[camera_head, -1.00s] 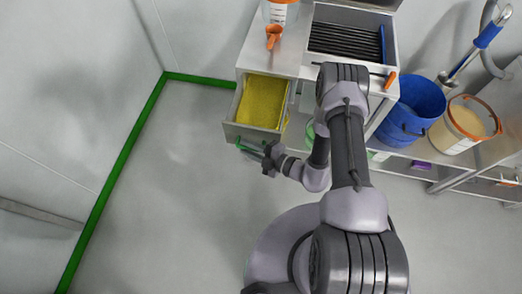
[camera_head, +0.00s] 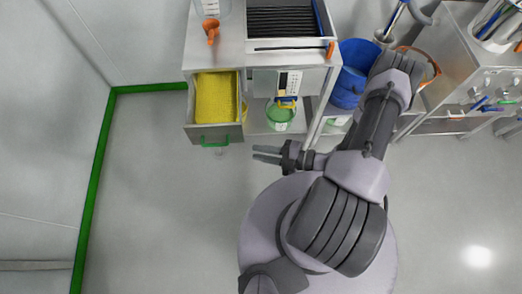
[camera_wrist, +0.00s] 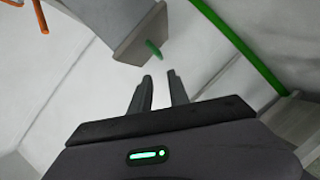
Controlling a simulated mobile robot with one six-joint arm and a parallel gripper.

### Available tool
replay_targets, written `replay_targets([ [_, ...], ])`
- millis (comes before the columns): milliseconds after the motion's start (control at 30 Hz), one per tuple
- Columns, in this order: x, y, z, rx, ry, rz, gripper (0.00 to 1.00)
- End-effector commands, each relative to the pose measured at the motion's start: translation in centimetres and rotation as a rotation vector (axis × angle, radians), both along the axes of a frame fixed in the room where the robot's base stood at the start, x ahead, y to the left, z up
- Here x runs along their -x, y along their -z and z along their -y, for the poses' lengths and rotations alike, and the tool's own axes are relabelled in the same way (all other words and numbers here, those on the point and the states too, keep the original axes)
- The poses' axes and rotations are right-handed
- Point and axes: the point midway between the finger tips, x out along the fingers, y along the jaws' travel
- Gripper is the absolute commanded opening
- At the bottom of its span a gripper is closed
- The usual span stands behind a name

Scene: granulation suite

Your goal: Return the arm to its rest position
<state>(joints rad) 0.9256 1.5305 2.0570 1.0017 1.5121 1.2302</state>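My gripper (camera_head: 267,154) points left in the head view, over the floor to the lower right of the open drawer. Its two fingers are apart with nothing between them. The wrist view also shows my gripper (camera_wrist: 160,84) with its fingers spread and empty. The drawer front (camera_wrist: 137,32) with its green handle (camera_wrist: 153,48) lies beyond the fingertips, apart from them. My arm is bent over my round base, with its elbow to the right.
The pulled-out drawer (camera_head: 190,112) holds yellow material and has a green handle (camera_head: 214,143). The cabinet (camera_head: 232,40) carries an orange scoop (camera_head: 211,30). A blue bucket (camera_head: 350,75) stands right of it, near a steel bench (camera_head: 455,60). The floor (camera_head: 150,210) at left is clear.

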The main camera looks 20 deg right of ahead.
Motion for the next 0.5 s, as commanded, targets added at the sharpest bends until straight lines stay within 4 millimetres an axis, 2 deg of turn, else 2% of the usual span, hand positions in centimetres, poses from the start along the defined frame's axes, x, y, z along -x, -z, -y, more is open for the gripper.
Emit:
replay_targets([
  [367,0.0,0.0,0.0,0.001,0.0,0.001,0.22],
  [433,-0.3,-0.5,0.2,0.026,-0.026,0.026,0.22],
  [500,-1.1,-2.7,0.4,0.118,-0.128,0.121,0.22],
])
